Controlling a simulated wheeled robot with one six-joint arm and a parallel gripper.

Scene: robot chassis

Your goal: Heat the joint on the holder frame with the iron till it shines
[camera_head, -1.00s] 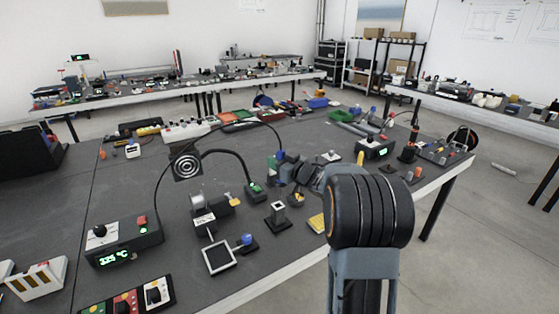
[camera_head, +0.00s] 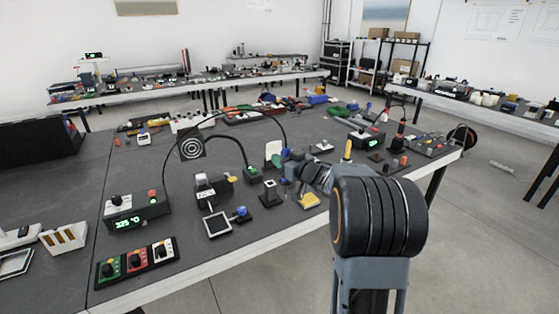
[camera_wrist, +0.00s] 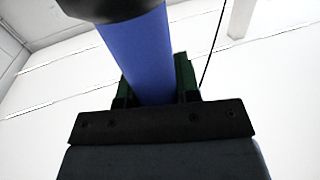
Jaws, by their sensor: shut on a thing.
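My gripper (camera_wrist: 150,95) is shut on the thick blue handle of the iron (camera_wrist: 137,50); the iron's tip is out of the wrist view. In the head view my gripper (camera_head: 289,168) is over the bench's near part, partly hidden by my arm. A small black stand with a grey post (camera_head: 270,192) is just left of and below it. I cannot tell for sure which piece is the holder frame, and the joint is too small to make out. The soldering station (camera_head: 137,210) at left has a lit green temperature display.
A round-grilled fan (camera_head: 191,148) and thin arching cables stand behind. A switch panel (camera_head: 137,260) is front left.

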